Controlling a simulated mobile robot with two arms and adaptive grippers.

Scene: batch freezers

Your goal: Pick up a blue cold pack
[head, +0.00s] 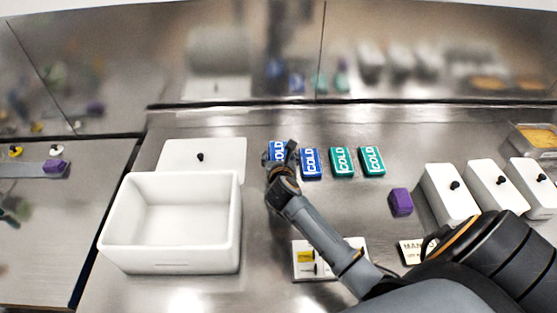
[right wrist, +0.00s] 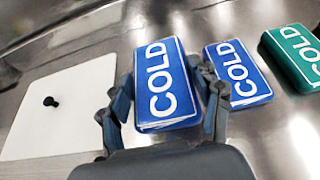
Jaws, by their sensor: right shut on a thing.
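A blue cold pack (head: 277,149) with white COLD lettering is at the left end of a row of packs in the head view. My right gripper (head: 281,158) is shut on it and partly covers it. In the right wrist view the same pack (right wrist: 165,85) sits between the two fingers of my right gripper (right wrist: 165,110). A second blue cold pack (head: 311,163) lies just to the right, also seen in the right wrist view (right wrist: 238,75). Whether the held pack touches the counter cannot be told. My left gripper is not in view.
Two green cold packs (head: 342,161) (head: 372,160) lie right of the blue ones. A white open bin (head: 112,236) and its white lid (head: 223,152) are at left. A purple block (head: 401,202) and white lidded boxes (head: 449,195) stand at right. A steel wall closes the back.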

